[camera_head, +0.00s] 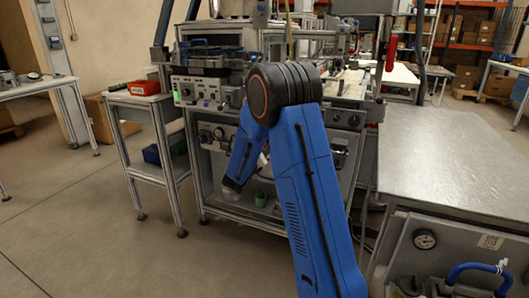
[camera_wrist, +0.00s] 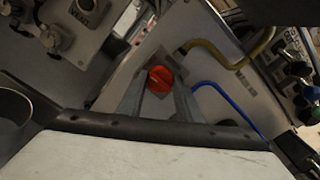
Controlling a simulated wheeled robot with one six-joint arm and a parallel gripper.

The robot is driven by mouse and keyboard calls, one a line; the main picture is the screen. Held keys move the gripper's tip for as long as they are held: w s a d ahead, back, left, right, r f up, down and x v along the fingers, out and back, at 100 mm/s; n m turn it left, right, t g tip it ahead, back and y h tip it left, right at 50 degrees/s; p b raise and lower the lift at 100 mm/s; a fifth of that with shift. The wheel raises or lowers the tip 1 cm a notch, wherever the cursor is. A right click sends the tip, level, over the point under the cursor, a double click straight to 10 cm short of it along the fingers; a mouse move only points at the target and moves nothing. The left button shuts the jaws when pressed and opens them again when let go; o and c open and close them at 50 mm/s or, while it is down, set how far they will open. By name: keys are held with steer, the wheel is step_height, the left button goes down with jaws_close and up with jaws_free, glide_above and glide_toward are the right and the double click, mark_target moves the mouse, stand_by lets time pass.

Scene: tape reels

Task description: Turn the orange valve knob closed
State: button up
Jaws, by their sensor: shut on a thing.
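The orange valve knob (camera_wrist: 160,78) is round and shows in the middle of the wrist view, in front of a pale square plate on a grey panel. My gripper (camera_wrist: 160,88) reaches up to it, with one grey finger on each side, shut on the knob. The exact finger contact is small and dark. In the head view my blue arm bends down toward the front of the machine, and I cannot make out the knob there.
A yellow-brown hose (camera_wrist: 212,52) and a blue hose (camera_wrist: 228,101) run close by on the right of the knob. In the head view, a metal-topped bench (camera_head: 455,155) stands right of my arm. A small side table (camera_head: 140,101) with a red bin (camera_head: 144,87) stands left. Open floor lies front left.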

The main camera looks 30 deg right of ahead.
steer(key=shift+f, duration=0.15)
stand_by(0.3)
steer(key=o, duration=1)
steer(key=shift+o, duration=0.2)
steer(key=shift+a, duration=0.1)
steer(key=v, duration=1.7)
steer(key=shift+s, duration=0.2)
steer(key=shift+a, duration=0.15)
